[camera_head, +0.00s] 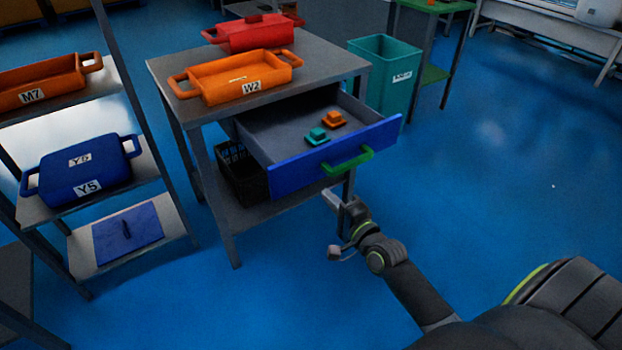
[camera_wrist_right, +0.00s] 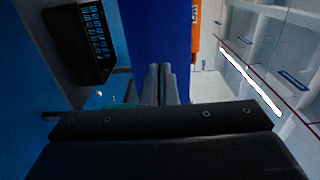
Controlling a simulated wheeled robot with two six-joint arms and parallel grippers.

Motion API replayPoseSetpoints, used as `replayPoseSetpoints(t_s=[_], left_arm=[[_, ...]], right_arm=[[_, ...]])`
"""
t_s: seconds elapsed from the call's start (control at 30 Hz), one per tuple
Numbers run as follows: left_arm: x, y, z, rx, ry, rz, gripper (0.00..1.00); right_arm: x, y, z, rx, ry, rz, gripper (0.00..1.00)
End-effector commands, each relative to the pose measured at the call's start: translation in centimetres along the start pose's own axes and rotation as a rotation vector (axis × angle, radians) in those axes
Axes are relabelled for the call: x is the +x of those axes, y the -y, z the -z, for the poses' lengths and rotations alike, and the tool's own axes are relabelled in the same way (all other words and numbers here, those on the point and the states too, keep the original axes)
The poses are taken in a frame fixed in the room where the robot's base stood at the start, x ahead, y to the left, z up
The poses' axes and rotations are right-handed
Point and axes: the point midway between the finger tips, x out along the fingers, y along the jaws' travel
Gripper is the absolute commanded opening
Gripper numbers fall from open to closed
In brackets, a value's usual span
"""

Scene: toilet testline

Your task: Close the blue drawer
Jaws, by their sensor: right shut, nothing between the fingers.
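The blue drawer (camera_head: 290,172) stands pulled out from the grey table (camera_head: 205,112), with a green handle (camera_head: 348,161) on its front. A teal piece (camera_head: 317,137) and an orange piece (camera_head: 334,119) lie inside it. My right gripper (camera_head: 331,198) is shut and empty, just below and in front of the drawer front in the head view. In the right wrist view its fingers (camera_wrist_right: 161,85) point at the blue drawer front (camera_wrist_right: 158,35); I cannot tell whether they touch it. My left gripper is not in view.
An orange W2 tray (camera_head: 240,78) and a red container (camera_head: 255,35) stand on the table. A black basket (camera_head: 243,174) sits on its lower shelf. A teal bin (camera_head: 385,75) stands behind at right. A rack with a blue Y5 container (camera_head: 85,172) is at left. The floor at right is clear.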

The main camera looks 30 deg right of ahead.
Motion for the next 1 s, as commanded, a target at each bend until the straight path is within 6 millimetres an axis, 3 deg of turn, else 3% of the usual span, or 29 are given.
replayPoseSetpoints(t_s=[0.2,0.43,0.63,1.0], left_arm=[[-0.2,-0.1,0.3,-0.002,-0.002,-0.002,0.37],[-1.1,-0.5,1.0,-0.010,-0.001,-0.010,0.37],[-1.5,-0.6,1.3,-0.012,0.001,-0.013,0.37],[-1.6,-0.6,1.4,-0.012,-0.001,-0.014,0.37]], right_arm=[[4.3,-0.1,0.0,0.000,0.000,0.001,0.00],[7.5,-0.2,0.0,-0.002,0.000,-0.001,0.00],[8.6,-0.1,0.0,-0.002,-0.001,-0.001,0.00],[8.6,-0.1,0.0,-0.002,-0.001,-0.001,0.00]])
